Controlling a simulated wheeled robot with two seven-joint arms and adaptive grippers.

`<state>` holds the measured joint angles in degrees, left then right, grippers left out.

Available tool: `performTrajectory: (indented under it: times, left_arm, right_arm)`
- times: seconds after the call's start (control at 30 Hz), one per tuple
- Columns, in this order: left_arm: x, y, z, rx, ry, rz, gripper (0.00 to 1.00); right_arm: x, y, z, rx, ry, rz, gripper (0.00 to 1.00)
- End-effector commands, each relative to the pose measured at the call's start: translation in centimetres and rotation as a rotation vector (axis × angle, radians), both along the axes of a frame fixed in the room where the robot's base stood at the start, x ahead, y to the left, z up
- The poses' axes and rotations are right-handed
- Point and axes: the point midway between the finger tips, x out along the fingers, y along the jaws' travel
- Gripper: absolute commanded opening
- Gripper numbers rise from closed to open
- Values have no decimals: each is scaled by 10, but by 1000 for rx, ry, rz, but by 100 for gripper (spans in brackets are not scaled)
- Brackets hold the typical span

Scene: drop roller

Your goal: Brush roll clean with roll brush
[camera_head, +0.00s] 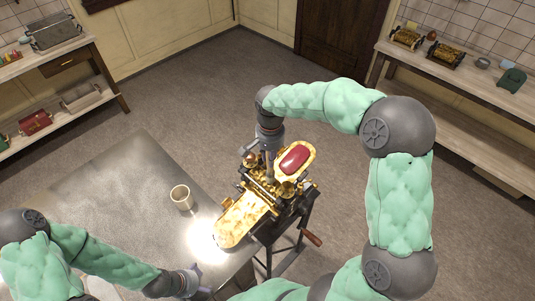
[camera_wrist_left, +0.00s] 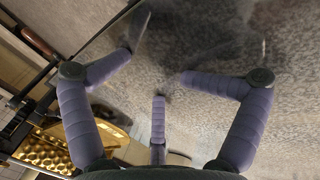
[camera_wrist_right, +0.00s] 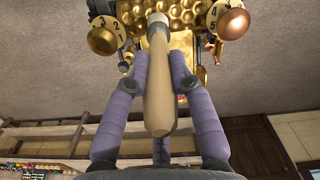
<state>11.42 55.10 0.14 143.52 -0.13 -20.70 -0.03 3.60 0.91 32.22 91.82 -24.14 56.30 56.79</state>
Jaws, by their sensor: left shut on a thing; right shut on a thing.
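The drop roller (camera_head: 285,203) stands at the corner of the grey table, with golden patterned rolls. A golden roll (camera_wrist_right: 183,14) also shows in the right wrist view. My right gripper (camera_wrist_right: 155,75) is shut on the pale wooden handle of the roll brush (camera_wrist_right: 158,95), with the brush end towards the rolls. I cannot tell whether the bristles touch. In the head view, my right gripper (camera_head: 268,148) is just above the rolls. My left gripper (camera_head: 193,280) is low at the table's front edge. In its wrist view the fingers look spread, and no held thing is visible.
A beige cup (camera_head: 181,197) stands on the grey table (camera_head: 110,190). A golden tray (camera_head: 240,220) extends from the machine over the table corner. A red oval piece (camera_head: 295,158) sits on the machine's far side. A crank handle (camera_head: 312,238) sticks out at right.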

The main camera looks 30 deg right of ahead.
Motion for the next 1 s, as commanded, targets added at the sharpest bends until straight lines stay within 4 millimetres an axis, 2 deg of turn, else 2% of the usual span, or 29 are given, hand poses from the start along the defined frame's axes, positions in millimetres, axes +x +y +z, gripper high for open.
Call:
performTrajectory:
  times: [0.03,0.43,0.53,1.0]
  left_arm:
    - [0,1,-5,3,3,9,42]
    - [0,1,-2,3,1,7,43]
    - [0,2,2,3,1,8,40]
    - [1,1,30,2,0,7,40]
  right_arm:
    - [-2,-1,-2,0,-1,-1,0]
    - [-2,-1,2,0,-1,0,0]
    - [-2,-1,9,-1,-2,0,0]
    - [-2,-1,51,-1,-2,0,0]
